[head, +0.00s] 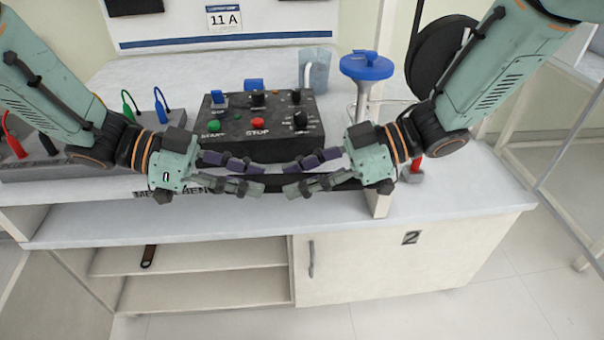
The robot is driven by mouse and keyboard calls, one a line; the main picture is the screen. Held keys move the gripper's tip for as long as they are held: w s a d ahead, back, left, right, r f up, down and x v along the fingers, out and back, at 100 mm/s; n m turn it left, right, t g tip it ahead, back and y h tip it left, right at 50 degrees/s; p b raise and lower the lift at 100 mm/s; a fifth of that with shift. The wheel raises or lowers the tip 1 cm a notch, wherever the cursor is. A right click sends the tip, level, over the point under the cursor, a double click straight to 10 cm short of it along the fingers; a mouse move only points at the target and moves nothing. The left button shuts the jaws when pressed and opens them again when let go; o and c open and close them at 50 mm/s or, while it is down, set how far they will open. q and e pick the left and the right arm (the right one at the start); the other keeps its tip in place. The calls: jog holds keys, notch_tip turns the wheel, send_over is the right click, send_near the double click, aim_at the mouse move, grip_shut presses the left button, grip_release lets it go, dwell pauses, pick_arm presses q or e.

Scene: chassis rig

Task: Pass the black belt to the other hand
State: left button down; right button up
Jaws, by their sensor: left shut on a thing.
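The black belt (274,182) shows as a dark, slightly curved band between my two grippers, in front of the control box. My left gripper (260,178) is shut on the belt, and its fingers hide part of it. My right gripper (290,179) faces it from the right, fingertips close to the left ones. Its fingers are apart, one above and one below the band. Whether they touch the belt cannot be told.
A black control box (262,128) with buttons stands on the bench close behind the grippers. A blue-topped stand (367,66) and a clear beaker (316,70) are behind it. Cables on a rack (40,167) are at left. A cabinet door (390,265) and open shelves are below.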

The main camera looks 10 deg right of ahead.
grip_shut()
pick_arm(q)
jog(key=c, duration=0.9)
grip_release()
jog(key=shift+c, duration=0.2)
jog(key=shift+a, duration=0.1)
